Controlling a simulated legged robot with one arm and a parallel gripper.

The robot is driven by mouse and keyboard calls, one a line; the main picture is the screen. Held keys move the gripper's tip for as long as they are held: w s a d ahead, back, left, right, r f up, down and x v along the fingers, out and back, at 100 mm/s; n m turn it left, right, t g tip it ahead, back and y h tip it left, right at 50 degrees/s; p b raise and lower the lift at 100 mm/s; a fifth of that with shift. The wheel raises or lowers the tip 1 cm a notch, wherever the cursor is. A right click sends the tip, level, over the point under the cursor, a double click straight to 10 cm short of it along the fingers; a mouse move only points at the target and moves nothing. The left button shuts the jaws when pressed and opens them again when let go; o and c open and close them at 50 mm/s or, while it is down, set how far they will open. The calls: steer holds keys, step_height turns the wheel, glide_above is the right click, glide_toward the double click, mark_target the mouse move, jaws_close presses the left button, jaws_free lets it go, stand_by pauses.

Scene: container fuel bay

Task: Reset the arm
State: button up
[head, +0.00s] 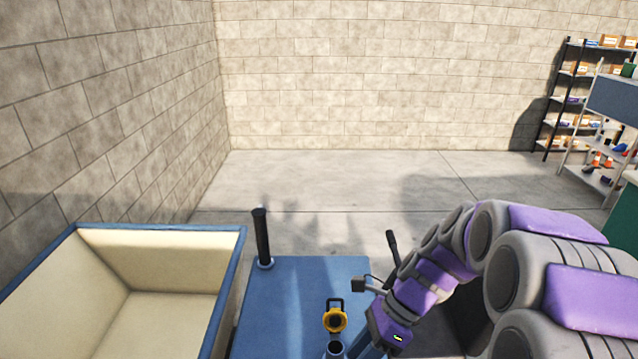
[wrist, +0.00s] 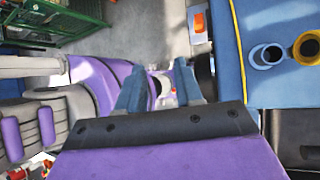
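My arm, purple and grey, reaches in from the right in the head view and bends down toward the blue platform (head: 300,290). My gripper (head: 364,347) is at the lower middle, just right of a yellow round fitting (head: 335,320). In the wrist view my gripper (wrist: 160,85) shows two blue-grey fingers spread apart. No object shows held between them; parts of my own body show behind. The fingertips are partly cut off in the head view.
A blue-rimmed, cream-lined bin (head: 160,235) stands left. A black post (head: 262,238) rises from the platform. Shelves (head: 580,95) stand far right; the floor (head: 320,180) behind is clear.

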steer(key=s+d+f+n+h+b, duration=0.1)
steer(key=s+d+n+h+b, duration=0.1)
steer(key=s+n, duration=0.4)
steer(key=s+d+f+n+t+h+b, duration=0.1)
steer(key=s+d+f+n+h+b, duration=0.1)
steer(key=s+n, duration=0.4)
steer(key=s+d+f+n+h+b, duration=0.1)
steer(key=s+d+n+h+b, duration=0.1)
steer(key=s+n, duration=0.4)
steer(key=shift+s+d+f+n+t+h+b, duration=0.15)
steer(key=shift+s+f+n+t+h+b, duration=0.3)
steer(key=shift+s+b, duration=0.7)
